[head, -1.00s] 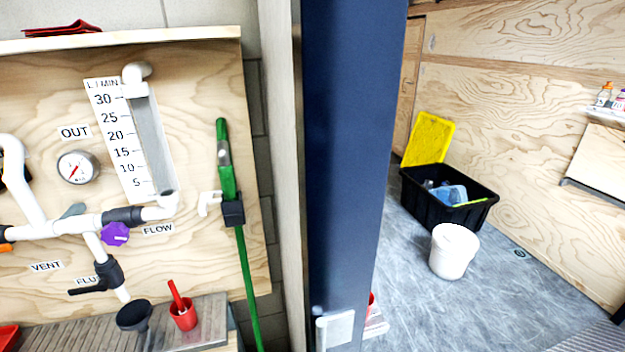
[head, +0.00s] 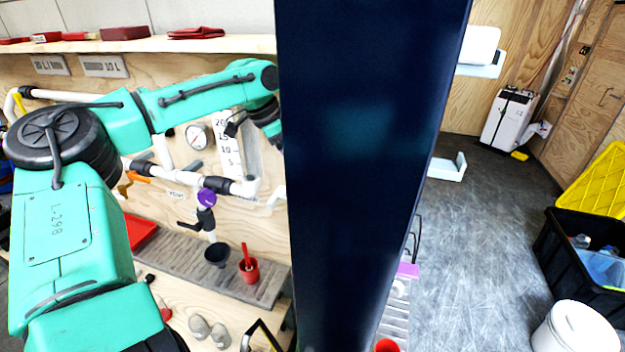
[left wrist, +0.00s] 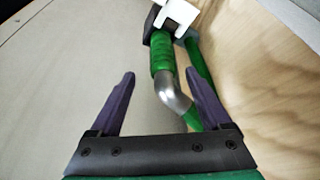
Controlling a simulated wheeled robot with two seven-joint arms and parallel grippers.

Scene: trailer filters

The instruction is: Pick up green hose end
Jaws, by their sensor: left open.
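The green hose end (left wrist: 163,58) shows in the left wrist view, with a green grip, a bent silver metal piece (left wrist: 173,92) and green below it. It hangs in a dark holder with a white hook (left wrist: 178,14) beside the plywood board. My left gripper (left wrist: 158,85) is open, its two purple fingers on either side of the hose end's lower part. I cannot tell whether either finger touches it. In the head view my left arm reaches right, and its gripper and the hose end are hidden behind the dark blue post. My right gripper is not in view.
The dark blue post (head: 370,170) stands close in front and blocks the middle of the head view. The plywood board with pipes and a gauge (head: 198,136) is behind my arm. A black funnel (head: 217,254) and red cup (head: 249,270) stand below.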

